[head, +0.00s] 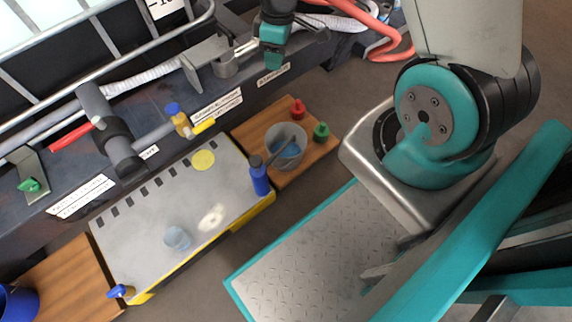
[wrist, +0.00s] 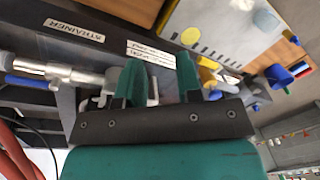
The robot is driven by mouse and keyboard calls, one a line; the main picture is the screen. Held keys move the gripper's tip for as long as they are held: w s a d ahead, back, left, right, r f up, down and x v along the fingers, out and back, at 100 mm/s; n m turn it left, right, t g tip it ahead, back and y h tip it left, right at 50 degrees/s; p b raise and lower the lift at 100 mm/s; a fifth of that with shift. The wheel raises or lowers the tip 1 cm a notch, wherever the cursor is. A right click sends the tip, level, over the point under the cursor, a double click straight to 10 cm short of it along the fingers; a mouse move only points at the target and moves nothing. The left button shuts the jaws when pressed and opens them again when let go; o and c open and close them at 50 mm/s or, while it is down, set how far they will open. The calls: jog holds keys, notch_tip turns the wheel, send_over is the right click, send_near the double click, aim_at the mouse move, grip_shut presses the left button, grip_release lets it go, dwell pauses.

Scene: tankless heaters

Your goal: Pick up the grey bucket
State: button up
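The grey bucket (head: 285,158) stands on a small wooden board in the middle of the head view. It is open at the top, with something blue inside and a dark stick-like handle leaning out. I cannot make it out in the wrist view. My gripper (wrist: 160,78) shows in the wrist view with its two teal fingers apart and no object visibly held between them. It is over the dark equipment with the white labels, away from the bucket.
The wooden board (head: 312,150) also holds a red bottle (head: 298,109) and a green bottle (head: 320,131). A blue bottle (head: 259,178) stands beside it on the grey tray (head: 140,220). Pipes and valves line the dark rail. A blue bucket (head: 18,303) is at lower left.

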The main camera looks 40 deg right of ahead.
jog(key=b, duration=0.6)
send_near(290, 132)
jog(key=shift+n+g+h, duration=0.3)
jog(key=f+b, duration=0.3)
jog(key=b, duration=0.1)
jog(key=f+b, duration=0.3)
jog(key=b, duration=0.1)
jog(key=a+f+b, duration=0.1)
jog(key=f+b, duration=0.2)
jog(key=b, duration=0.1)
jog(key=shift+f, duration=0.3)
jog(key=shift+r, duration=0.15)
grip_shut()
